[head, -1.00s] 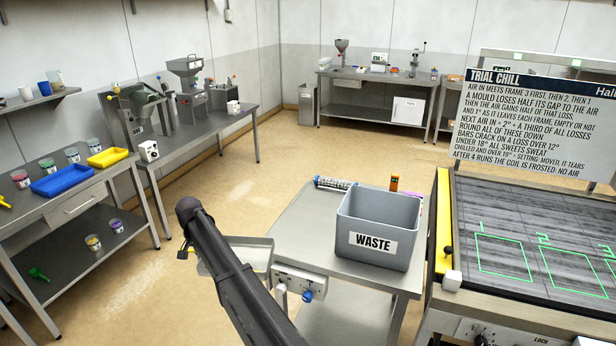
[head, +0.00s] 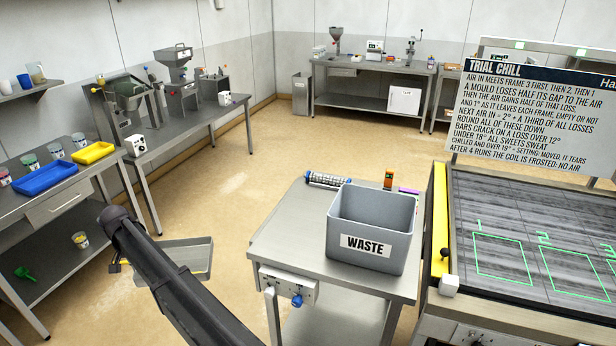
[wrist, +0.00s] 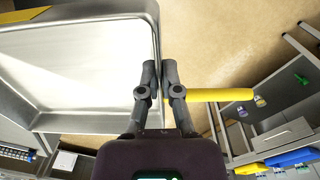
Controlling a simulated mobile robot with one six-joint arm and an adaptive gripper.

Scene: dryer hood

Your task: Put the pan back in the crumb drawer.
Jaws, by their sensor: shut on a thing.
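The pan (head: 196,272) is a shallow grey metal tray. In the head view it hangs above the floor, left of the steel table and partly behind my arm. In the wrist view its bright inside and raised rim (wrist: 84,122) fill the upper left. My gripper (wrist: 158,68) is shut at the pan's right-hand edge. A yellow bar (wrist: 222,95), which looks like the pan's handle, sticks out right of the fingers. The exact grip point is hidden by the fingers. I cannot make out the crumb drawer in either view.
The steel table (head: 275,237) carries a grey WASTE bin (head: 385,262) and a front panel with a blue knob (head: 296,300). The chill table (head: 530,215) stands at the right. A bench with trays (head: 60,210) stands at the left. Open floor lies between.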

